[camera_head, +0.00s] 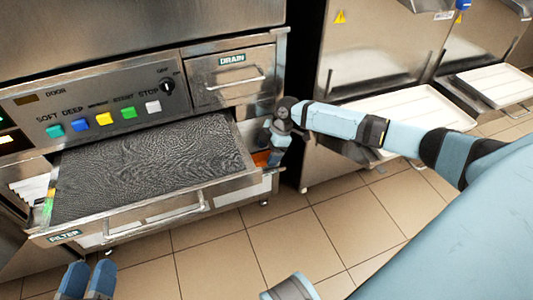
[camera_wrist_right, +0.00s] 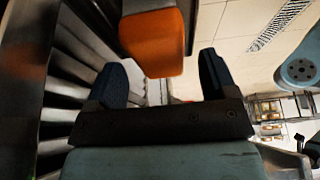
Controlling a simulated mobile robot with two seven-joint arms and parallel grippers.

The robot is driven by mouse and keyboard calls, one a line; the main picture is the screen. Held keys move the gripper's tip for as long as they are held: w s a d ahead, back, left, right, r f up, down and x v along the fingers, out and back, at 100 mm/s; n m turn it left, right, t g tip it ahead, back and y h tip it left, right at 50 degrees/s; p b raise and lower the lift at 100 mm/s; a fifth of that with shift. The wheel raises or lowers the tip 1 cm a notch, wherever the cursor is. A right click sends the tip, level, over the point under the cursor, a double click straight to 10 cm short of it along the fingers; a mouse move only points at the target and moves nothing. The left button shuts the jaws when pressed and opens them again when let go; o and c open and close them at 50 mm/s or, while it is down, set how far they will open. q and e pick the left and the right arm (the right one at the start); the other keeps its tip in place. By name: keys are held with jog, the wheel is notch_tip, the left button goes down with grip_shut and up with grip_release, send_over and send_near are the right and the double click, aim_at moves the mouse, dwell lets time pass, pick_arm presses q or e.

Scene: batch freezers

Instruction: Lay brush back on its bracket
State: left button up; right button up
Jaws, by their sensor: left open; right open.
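An orange block, which looks like part of the brush (camera_wrist_right: 154,45), hangs just ahead of my right gripper (camera_wrist_right: 162,75) in the right wrist view. The gripper's two dark fingers are apart, with the orange end in line with the gap between them. I cannot tell whether they touch it. In the head view a bit of orange (camera_head: 262,158) shows beside the right gripper (camera_head: 272,155), at the right side of the pulled-out filter drawer (camera_head: 128,222). The bracket is not clearly visible. My left gripper (camera_head: 86,281) is open and empty at the lower left, over the floor.
The open filter drawer with its dark mesh (camera_head: 150,165) juts out below the button panel (camera_head: 100,115). The drain drawer (camera_head: 230,75) is shut. More machines with white trays (camera_head: 415,110) stand to the right. The tiled floor (camera_head: 310,235) in front is clear.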

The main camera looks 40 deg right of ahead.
pick_arm(q)
notch_tip(320, 180, up, 6)
jog(key=t+p, duration=0.2)
jog(key=p, duration=0.1)
jog(key=shift+s+a+n+p, duration=0.2)
jog(key=shift+a+n+p, duration=0.05)
jog(key=shift+n+p, duration=0.05)
pick_arm(e)
jog(key=w+v, duration=0.1)
jog(key=v, duration=0.9)
jog(key=shift+s+r, duration=0.2)
jog(key=shift+s, duration=0.3)
